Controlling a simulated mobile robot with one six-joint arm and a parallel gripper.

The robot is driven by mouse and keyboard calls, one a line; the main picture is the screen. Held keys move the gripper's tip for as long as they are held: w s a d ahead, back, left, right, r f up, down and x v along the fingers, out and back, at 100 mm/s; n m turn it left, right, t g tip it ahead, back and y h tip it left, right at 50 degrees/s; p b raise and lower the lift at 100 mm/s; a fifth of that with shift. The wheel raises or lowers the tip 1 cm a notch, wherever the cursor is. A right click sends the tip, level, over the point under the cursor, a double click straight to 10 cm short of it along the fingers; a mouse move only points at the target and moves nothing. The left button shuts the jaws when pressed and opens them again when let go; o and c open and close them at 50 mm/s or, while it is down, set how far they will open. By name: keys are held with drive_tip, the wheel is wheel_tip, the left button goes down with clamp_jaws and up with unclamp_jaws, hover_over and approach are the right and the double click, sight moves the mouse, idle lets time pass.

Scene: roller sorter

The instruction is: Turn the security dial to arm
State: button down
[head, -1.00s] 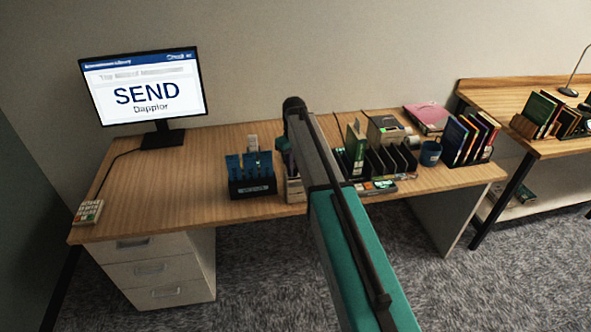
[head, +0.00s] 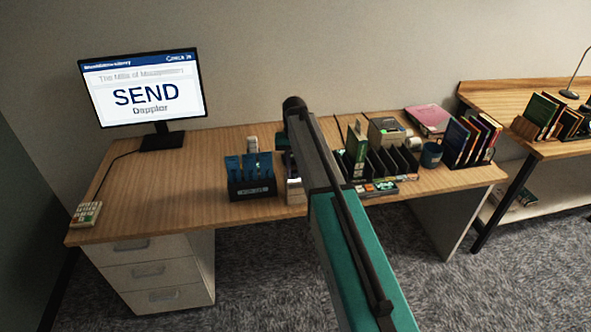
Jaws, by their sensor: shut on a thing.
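My arm reaches from the lower right over the desk, and its far end stands above the middle of the desk. My gripper's fingers are hidden behind the arm, so I cannot see what they touch. A small pale device (head: 296,193) stands under the arm's end, mostly covered by it, with a bright white patch on its front. I cannot make out a security dial or its setting. The monitor (head: 142,86) at the left shows "SEND" and "Dappler".
On the wooden desk (head: 165,195), a dark blue bin (head: 252,189) with blue items stands left of the arm. A black slotted rack (head: 385,163), a blue mug (head: 431,154) and upright books (head: 472,140) stand right. The desk's left middle is clear.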

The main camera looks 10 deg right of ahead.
sight(294, 171)
idle(0.3)
drive_tip(key=c, duration=1.6)
unclamp_jaws()
drive_tip(key=shift+o, duration=0.2)
drive_tip(key=shift+r, duration=0.15)
wheel_tip(294, 171, up, 14)
drive_tip(key=b, duration=0.3)
drive_tip(key=shift+f+b, duration=0.2)
drive_tip(key=shift+b, duration=0.1)
